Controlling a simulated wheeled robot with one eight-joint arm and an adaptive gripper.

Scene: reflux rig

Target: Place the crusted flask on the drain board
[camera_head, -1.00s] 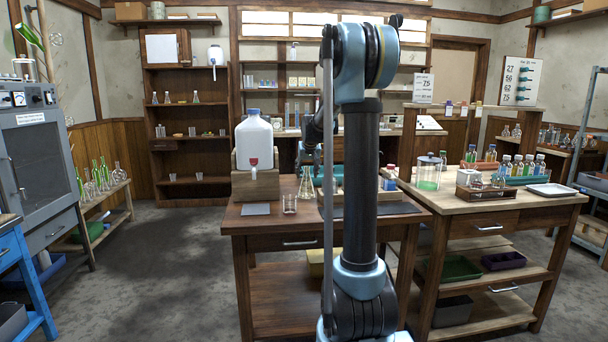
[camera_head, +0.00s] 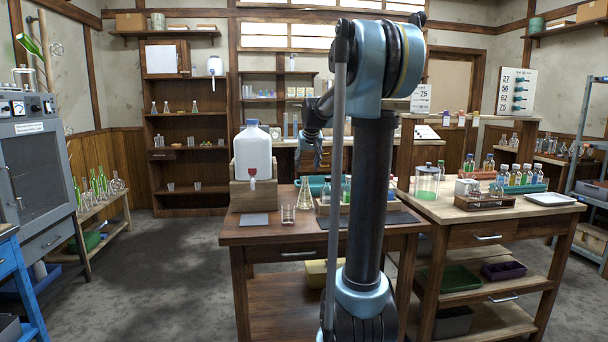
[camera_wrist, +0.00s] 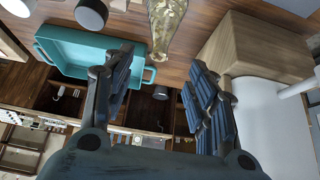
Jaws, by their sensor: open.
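The flask (camera_head: 306,194) is clear and conical and stands upright on the wooden bench, right of the white jug. In the wrist view a glass flask (camera_wrist: 166,24) with pale brownish crust inside shows just beyond my fingertips, near the top edge. My gripper (camera_wrist: 163,64) is open, with nothing between its fingers. In the head view my gripper (camera_head: 318,155) hangs above and behind the flask, partly hidden by my arm. I cannot tell for sure which thing is the drain board; a small grey mat (camera_head: 254,219) lies at the bench's front left.
The white jug (camera_head: 252,155) stands on a wooden block (camera_head: 254,192). A beaker (camera_head: 288,214) stands close to the flask. A teal tub (camera_wrist: 75,52) is beside the flask. A dark mat (camera_head: 402,217) lies to the right. Bottles crowd the right bench.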

